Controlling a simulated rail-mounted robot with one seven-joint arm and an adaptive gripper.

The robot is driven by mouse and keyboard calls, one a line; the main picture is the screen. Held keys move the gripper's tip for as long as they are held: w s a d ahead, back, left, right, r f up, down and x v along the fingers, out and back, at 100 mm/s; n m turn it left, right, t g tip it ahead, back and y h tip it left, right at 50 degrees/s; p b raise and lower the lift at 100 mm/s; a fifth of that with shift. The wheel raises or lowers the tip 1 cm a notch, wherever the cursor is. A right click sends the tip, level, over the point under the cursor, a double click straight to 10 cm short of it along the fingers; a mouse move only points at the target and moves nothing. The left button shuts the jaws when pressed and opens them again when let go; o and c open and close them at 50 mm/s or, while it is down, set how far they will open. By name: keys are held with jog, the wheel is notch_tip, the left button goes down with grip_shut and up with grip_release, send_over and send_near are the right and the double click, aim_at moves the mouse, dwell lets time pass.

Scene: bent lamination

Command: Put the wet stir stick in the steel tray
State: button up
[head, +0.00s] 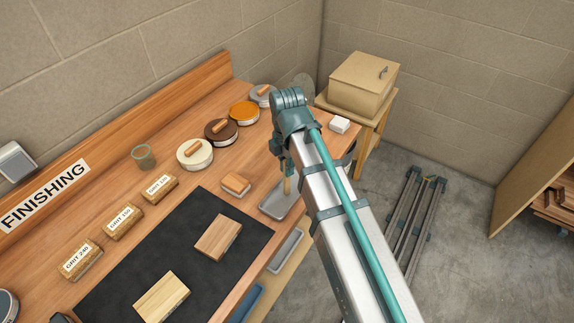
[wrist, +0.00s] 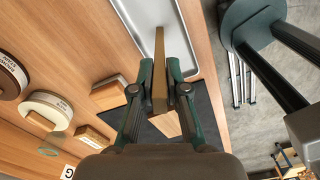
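My gripper (head: 287,170) points down over the steel tray (head: 268,210) at the right edge of the bench. It is shut on a wooden stir stick (head: 287,187), which hangs upright below the fingers. In the wrist view the stick (wrist: 159,75) stands between both finger pads, and the tray (wrist: 138,14) lies behind it. The stick's lower end is over the tray's inside; I cannot tell whether it touches the bottom. My arm hides part of the tray's right side. Wetness on the stick cannot be made out.
A sanding block (head: 236,184) and a black mat (head: 130,262) with wood pieces lie to the left. A grey bin (head: 286,250) sits below the bench edge.

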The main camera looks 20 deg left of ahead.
jog(key=o, duration=0.3)
jog(key=shift+o, duration=0.2)
notch_tip(320, 180, up, 10)
jog(key=shift+w+r+b, duration=0.1)
jog(key=shift+r+b, duration=0.15)
jog(key=shift+b, duration=1)
jog(key=shift+r, duration=0.95)
